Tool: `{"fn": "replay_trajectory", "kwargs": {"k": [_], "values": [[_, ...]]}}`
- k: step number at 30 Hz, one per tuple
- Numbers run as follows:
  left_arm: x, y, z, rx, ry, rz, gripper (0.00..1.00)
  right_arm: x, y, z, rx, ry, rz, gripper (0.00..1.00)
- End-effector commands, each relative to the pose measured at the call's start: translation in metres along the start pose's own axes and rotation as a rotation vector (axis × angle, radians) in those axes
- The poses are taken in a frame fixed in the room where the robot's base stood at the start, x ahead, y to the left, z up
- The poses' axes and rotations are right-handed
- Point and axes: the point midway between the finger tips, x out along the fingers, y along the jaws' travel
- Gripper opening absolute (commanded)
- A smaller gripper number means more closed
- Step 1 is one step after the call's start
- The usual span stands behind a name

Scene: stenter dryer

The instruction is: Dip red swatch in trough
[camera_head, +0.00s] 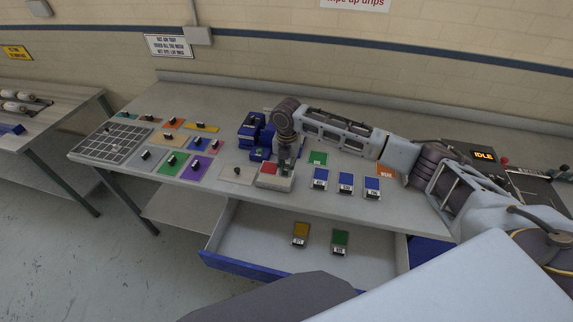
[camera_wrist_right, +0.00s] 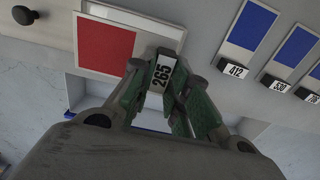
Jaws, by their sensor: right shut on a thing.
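The red swatch (camera_head: 268,168) appears at a small pale grey box (camera_head: 274,183) near the table's front edge; whether that box is the trough I cannot tell. In the right wrist view the red swatch (camera_wrist_right: 104,45) lies flat-looking against a pale surface, left of the fingers. A white tag marked 265 (camera_wrist_right: 161,74) sits between the green fingertips. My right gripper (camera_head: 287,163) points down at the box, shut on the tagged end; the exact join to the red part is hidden. Whether the swatch touches the box is unclear. My left gripper is not in view.
Several blue swatches (camera_head: 345,180) lie right of the gripper. An open drawer (camera_head: 255,245) below holds a yellow (camera_head: 300,234) and a green swatch (camera_head: 340,242). Blue containers (camera_head: 250,127) stand behind. Coloured knobbed plates (camera_head: 172,161) and a grid (camera_head: 112,143) lie at left.

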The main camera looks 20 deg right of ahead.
Motion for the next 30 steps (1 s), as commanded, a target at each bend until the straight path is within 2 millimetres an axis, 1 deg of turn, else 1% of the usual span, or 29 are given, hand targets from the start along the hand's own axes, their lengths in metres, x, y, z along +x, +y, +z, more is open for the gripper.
{"fn": "replay_trajectory", "kwargs": {"k": [30], "values": [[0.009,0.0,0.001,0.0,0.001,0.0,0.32,0.05,-0.001,0.0,0.0,0.001,-0.001,0.0]]}}
